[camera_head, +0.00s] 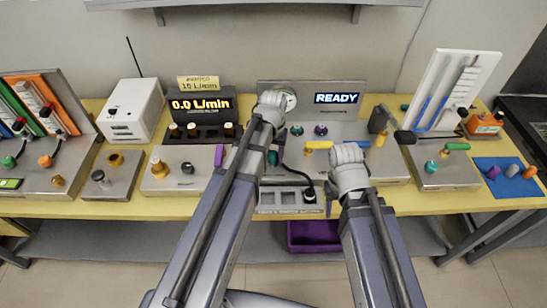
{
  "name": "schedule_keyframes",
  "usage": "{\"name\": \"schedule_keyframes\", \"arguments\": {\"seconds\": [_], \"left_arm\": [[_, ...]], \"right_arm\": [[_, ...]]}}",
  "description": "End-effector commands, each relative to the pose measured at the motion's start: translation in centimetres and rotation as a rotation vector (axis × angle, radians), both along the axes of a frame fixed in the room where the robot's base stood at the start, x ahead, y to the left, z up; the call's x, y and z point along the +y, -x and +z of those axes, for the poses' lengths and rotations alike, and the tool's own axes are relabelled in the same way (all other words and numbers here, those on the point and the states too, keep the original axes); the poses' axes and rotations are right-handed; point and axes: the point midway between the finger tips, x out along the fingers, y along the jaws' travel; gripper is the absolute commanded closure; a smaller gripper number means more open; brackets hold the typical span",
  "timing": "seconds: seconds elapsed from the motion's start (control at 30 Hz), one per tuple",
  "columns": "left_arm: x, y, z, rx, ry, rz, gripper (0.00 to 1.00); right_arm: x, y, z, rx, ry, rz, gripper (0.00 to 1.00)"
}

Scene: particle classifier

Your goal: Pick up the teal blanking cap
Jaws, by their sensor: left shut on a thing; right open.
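My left gripper (276,152) reaches over the middle of the bench, in front of the READY panel, with its arm hiding much of it. It is shut on a small teal piece, which appears to be the teal blanking cap (272,158); only a part shows beside the arm. My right gripper (335,192) is low at the front edge of the bench, right of the left one. It is open, its fingers mostly hidden by its wrist. Another teal knob (297,130) sits on the READY panel, and another (430,167) is on the right box.
The READY panel (350,115) stands behind the grippers. A grey socket block (276,200) with a black cable is at the front. Flow-meter display (205,104) and white box (131,108) are left; a blue mat (496,187) with plugs is right. A purple bin (313,236) is below.

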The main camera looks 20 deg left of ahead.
Motion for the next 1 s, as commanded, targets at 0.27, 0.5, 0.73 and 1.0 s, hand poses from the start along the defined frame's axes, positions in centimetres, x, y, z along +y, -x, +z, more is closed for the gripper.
{"name": "schedule_keyframes", "arguments": {"seconds": [0.27,0.5,0.73,1.0], "left_arm": [[0.0,0.0,0.0,0.000,0.000,0.000,1.00],[0.0,0.0,0.0,0.000,0.000,0.000,1.00],[0.0,0.0,0.8,0.000,0.000,0.000,1.00],[0.0,0.0,3.9,0.000,0.000,0.000,1.00]], "right_arm": [[0.0,0.0,0.0,0.000,0.000,0.000,0.50],[0.0,0.0,0.0,0.000,0.000,0.000,0.50],[0.0,0.0,0.8,0.000,0.000,0.000,0.50],[0.0,0.0,3.9,0.000,0.000,0.000,0.50]]}}
